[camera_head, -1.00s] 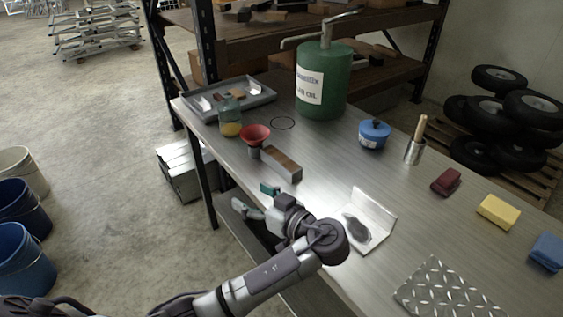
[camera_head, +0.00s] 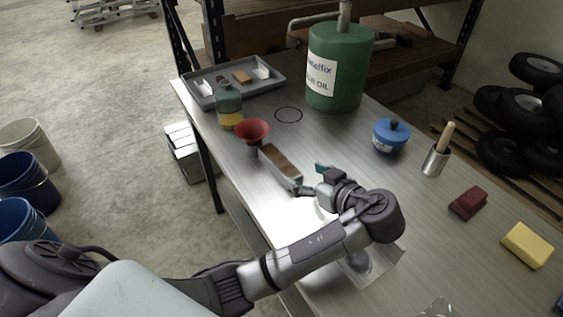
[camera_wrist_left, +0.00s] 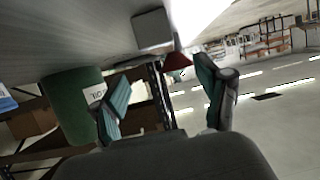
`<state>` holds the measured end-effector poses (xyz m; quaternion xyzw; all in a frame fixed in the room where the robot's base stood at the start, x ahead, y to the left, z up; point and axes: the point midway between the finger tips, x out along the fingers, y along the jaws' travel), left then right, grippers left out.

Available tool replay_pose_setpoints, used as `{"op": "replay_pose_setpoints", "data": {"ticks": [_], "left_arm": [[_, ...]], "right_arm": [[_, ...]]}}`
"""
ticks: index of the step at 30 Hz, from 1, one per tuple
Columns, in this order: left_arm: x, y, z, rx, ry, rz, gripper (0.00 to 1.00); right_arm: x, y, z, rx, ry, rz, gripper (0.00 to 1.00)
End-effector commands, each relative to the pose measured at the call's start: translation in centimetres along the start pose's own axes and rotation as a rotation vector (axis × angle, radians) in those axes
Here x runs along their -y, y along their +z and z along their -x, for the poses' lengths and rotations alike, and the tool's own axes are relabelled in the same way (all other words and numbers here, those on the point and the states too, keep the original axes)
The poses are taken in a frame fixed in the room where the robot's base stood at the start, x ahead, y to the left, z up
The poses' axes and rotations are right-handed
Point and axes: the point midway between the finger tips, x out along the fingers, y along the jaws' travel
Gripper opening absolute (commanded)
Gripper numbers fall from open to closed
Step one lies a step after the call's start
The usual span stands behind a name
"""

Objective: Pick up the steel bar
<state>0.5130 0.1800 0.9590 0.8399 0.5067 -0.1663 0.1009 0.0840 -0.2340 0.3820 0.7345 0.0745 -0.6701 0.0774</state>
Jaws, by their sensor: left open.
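The steel bar (camera_head: 281,161) is a grey block with a rusty brown top face, lying on the metal table near its left edge. My left gripper (camera_head: 311,179) is open just off the bar's near end, with its fingers pointing toward it. In the left wrist view the bar's grey end (camera_wrist_left: 152,31) shows ahead, beyond and between the spread fingers (camera_wrist_left: 160,74). Nothing is between the fingers. I cannot tell the exact gap to the bar. My right gripper is not in view.
A red funnel (camera_head: 252,130) stands close at the bar's far end, with a bottle (camera_head: 229,106) behind it. A grey tray (camera_head: 270,81), a green oil drum (camera_head: 338,68) and a blue pot (camera_head: 390,136) stand farther off. A bent metal sheet (camera_head: 385,262) lies partly under my arm.

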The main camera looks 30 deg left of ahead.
Motion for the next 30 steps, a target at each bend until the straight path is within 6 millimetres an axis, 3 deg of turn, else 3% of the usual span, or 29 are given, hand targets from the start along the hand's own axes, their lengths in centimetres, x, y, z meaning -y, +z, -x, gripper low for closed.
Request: {"op": "replay_pose_setpoints", "data": {"ticks": [5,15,21,30], "left_arm": [[0.1,-0.2,-3.2,-0.004,-0.003,-0.002,0.75],[0.3,-0.8,-6.4,-0.004,-0.006,-0.002,0.75],[0.3,-0.8,-9.1,-0.002,-0.003,-0.003,0.75],[0.2,-0.6,-9.7,0.0,-0.001,0.0,0.75]], "right_arm": [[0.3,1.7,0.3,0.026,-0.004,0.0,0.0],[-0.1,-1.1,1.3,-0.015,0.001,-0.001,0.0],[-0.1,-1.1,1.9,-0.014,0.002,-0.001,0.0],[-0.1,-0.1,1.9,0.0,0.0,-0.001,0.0]]}}
